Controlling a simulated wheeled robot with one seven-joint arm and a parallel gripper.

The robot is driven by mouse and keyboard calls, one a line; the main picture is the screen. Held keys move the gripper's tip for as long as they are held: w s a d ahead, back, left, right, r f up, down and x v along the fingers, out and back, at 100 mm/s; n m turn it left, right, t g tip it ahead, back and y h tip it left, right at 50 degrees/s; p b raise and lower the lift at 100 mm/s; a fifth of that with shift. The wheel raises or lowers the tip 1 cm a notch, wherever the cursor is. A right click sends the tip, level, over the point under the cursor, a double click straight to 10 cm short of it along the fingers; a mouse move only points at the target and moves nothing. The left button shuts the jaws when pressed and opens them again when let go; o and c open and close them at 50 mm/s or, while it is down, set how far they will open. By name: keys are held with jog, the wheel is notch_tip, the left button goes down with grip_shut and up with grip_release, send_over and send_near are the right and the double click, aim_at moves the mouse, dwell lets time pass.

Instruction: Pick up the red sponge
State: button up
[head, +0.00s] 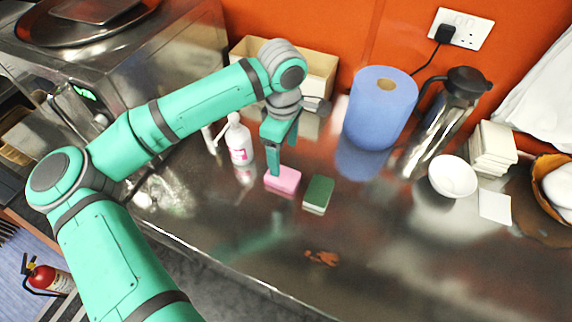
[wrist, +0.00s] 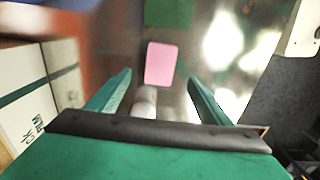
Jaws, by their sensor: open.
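The sponge nearest my gripper looks pink rather than deep red. This pink sponge (head: 282,181) lies flat on the steel counter, and it also shows in the wrist view (wrist: 160,64). My gripper (head: 276,163) is above it, pointing down, and in the head view a fingertip overlaps its back edge. In the wrist view my gripper (wrist: 160,88) is open, and the sponge shows beyond and between its two fingers. I cannot tell whether a finger touches it. Nothing is held.
A green sponge (head: 318,194) lies close to the right. A white bottle (head: 239,145) stands to the left. A blue paper roll (head: 380,110), a steel jug (head: 440,120) and a white bowl (head: 452,177) stand to the right. The counter in front is mostly clear, with a brown patch (head: 321,258).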

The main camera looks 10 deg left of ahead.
send_over(282, 175)
jog(key=f, duration=0.5)
jog(key=shift+w+d+f, duration=0.2)
jog(key=shift+w+d, duration=0.05)
jog(key=shift+s+a+f, duration=0.1)
jog(key=shift+s+f, duration=0.05)
jog(key=shift+f, duration=1.2)
jog(key=shift+s+a+f, duration=0.1)
jog(key=shift+s+f, duration=0.05)
jog(key=shift+f, duration=1.15)
jog(key=c, duration=1.2)
jog(key=shift+r, duration=0.15)
